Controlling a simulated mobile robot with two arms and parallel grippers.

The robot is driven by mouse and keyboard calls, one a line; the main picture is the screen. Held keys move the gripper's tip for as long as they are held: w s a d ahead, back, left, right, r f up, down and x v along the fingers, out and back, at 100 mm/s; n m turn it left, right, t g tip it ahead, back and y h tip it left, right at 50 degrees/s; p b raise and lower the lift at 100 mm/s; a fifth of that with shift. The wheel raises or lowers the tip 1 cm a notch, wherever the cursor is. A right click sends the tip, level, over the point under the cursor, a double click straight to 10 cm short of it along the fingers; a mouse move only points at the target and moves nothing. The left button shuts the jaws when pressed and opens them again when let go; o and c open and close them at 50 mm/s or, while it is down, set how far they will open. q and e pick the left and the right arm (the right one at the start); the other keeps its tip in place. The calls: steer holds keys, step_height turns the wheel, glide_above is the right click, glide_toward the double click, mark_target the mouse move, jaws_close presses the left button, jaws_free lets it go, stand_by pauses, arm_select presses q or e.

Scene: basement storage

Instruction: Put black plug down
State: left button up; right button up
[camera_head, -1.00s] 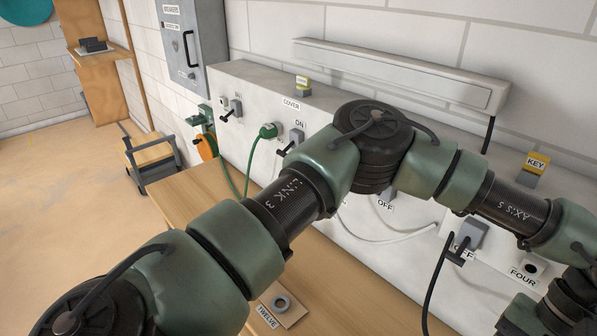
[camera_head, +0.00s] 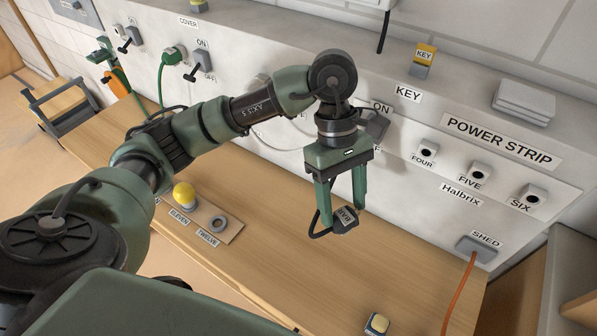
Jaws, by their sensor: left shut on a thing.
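My left gripper (camera_head: 340,204) hangs with its fingers pointing down, in the middle of the head view. It is shut on the black plug (camera_head: 346,222), which has a pale label that I can only partly read and a black cord looping to its left. The plug is over the wooden bench top (camera_head: 290,255); I cannot tell how high above it. My right gripper is not in view.
The white power strip panel (camera_head: 440,180) behind has sockets four (camera_head: 426,151), five (camera_head: 479,172) and six (camera_head: 533,194). A yellow bulb (camera_head: 184,194) and a ring (camera_head: 217,223) sit on a board at left. Bench between is clear.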

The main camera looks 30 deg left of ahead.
arm_select(q)
step_height(320, 180, down, 19)
steer(key=p, duration=0.4)
steer(key=shift+f, duration=0.55)
steer(key=shift+f, duration=0.1)
steer(key=o, duration=1.6)
